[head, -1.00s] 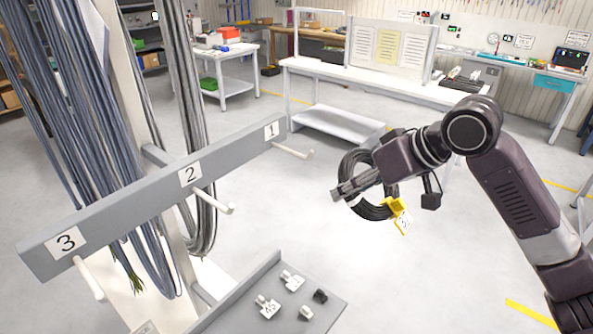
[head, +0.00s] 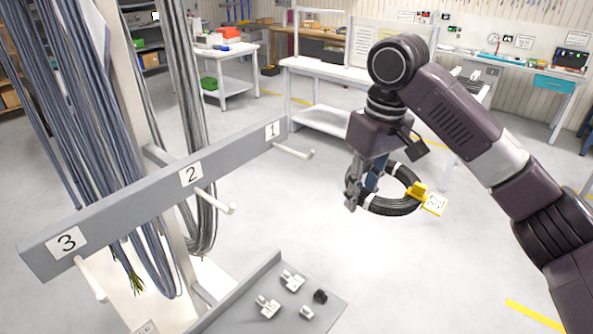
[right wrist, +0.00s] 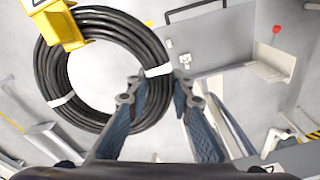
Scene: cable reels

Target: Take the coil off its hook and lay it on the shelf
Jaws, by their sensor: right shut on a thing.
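The coil (head: 400,207) is a ring of black cable with white ties and a yellow clip bearing a white numbered tag. My right gripper (head: 361,200) is shut on the left side of its ring. The coil hangs in the air, tilted close to flat, right of the hook rail. In the right wrist view the coil (right wrist: 52,75) fills the left, its right side between my fingertips (right wrist: 157,92). The grey shelf (head: 335,306) is below the rail, bottom centre. Hooks 1 (head: 293,151), 2 (head: 215,201) and 3 (head: 90,280) are bare. My left gripper is out of view.
Several small connectors (head: 268,306) lie on the shelf. The grey rail (head: 150,207) with its jutting hooks stands at left, with long hanging cables (head: 90,110) behind it. A white workbench (head: 325,120) stands at the back. The floor between is open.

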